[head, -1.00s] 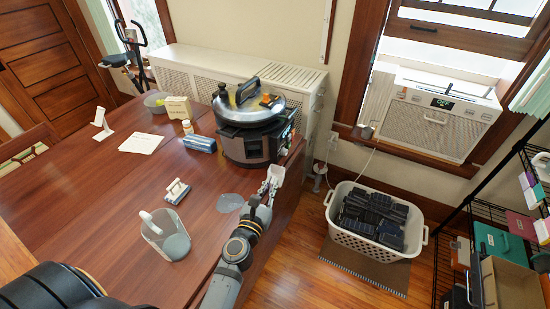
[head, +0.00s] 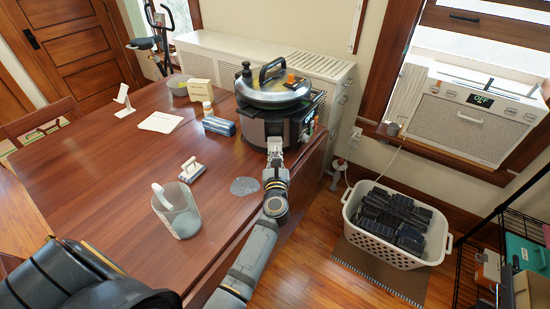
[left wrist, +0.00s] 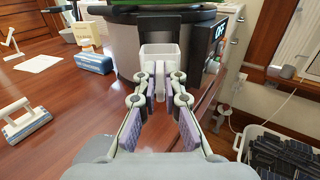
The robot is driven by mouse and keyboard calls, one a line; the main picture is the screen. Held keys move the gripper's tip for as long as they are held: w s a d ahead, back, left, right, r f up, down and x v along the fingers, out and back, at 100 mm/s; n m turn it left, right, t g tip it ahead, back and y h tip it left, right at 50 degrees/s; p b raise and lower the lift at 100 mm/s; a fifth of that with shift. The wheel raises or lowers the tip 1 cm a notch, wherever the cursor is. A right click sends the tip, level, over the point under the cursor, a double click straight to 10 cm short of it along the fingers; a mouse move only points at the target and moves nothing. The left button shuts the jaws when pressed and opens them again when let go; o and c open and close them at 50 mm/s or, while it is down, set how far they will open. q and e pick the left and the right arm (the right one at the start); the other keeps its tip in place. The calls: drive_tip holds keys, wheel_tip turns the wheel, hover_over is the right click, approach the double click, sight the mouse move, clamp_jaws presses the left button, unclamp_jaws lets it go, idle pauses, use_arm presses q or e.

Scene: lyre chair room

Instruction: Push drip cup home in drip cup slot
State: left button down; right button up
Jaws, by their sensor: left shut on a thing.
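The pressure cooker (head: 272,110), dark with a steel lid, stands near the table's right edge. The drip cup (left wrist: 160,62) is a small, pale, translucent box in the left wrist view. My left gripper (left wrist: 160,92) is shut on it; the gripper also shows in the head view (head: 275,150), against the cooker's lower front. The cup is upright, directly before a dark slot-like frame (left wrist: 175,28) on the cooker's side. Whether the cup is partly inside the slot cannot be told. The cup is mostly hidden in the head view.
A blue box (head: 219,126) lies left of the cooker. A white basket (head: 397,225) of dark items stands on the floor at right.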

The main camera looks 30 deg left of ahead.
sight(274, 140)
use_arm(q)
drive_tip(key=shift+x, duration=1.9)
drive_tip(key=shift+w+a, duration=0.15)
drive_tip(key=shift+b+x, duration=0.8)
drive_tip(key=shift+x, duration=1.65)
drive_tip(key=c, duration=1.4)
unclamp_jaws()
drive_tip(key=v, duration=0.7)
drive_tip(key=shift+s, duration=0.25)
